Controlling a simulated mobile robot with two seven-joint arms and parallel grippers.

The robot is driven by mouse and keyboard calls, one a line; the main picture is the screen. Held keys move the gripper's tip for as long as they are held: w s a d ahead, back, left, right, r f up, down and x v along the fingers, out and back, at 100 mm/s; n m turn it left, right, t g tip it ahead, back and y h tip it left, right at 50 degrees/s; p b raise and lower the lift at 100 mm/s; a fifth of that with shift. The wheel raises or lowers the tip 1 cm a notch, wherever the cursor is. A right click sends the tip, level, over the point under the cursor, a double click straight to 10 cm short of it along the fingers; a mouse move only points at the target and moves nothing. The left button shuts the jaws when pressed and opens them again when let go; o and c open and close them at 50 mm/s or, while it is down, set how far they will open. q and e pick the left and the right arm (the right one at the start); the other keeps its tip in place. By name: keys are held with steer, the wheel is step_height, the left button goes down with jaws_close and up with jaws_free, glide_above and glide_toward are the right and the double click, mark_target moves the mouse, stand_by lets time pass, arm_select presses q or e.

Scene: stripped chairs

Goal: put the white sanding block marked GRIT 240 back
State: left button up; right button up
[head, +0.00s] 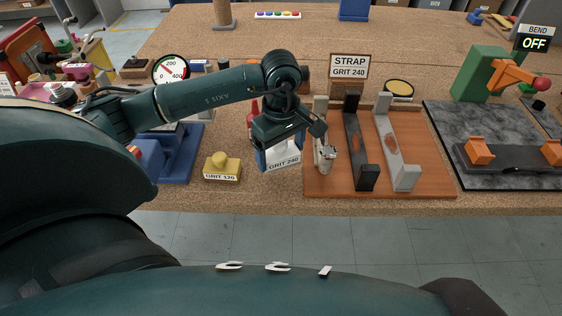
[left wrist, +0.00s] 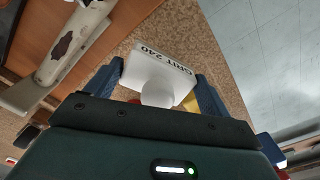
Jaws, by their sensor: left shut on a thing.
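The white sanding block marked GRIT 240 (head: 284,160) is between the blue fingers of my left gripper (head: 280,152), near the front edge of the bench. In the left wrist view the block (left wrist: 152,72) and its round white knob show between the two blue fingers (left wrist: 158,88). The gripper is shut on it. I cannot tell whether its underside touches the bench. Part of the block is hidden by the gripper in the head view. A sign reading STRAP GRIT 240 (head: 349,67) stands behind the wooden board. My right gripper is not in view.
A yellow block marked GRIT (head: 222,168) sits left of my gripper. A bending tool (head: 480,75) stands at far right. Bare bench shows behind.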

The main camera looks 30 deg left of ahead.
mark_target(281, 163)
arm_select(q)
steer(key=shift+f, duration=0.65)
step_height(281, 163, down, 2)
steer(key=shift+f+p, duration=0.2)
steer(key=shift+p, duration=0.1)
steer(key=shift+f, duration=0.3)
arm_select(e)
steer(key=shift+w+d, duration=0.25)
arm_select(q)
steer(key=shift+f+b, duration=0.25)
steer(key=shift+b, duration=0.1)
steer(key=o, duration=0.9)
steer(key=shift+r, duration=0.1)
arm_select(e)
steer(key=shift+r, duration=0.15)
arm_select(q)
steer(key=shift+r, duration=0.15)
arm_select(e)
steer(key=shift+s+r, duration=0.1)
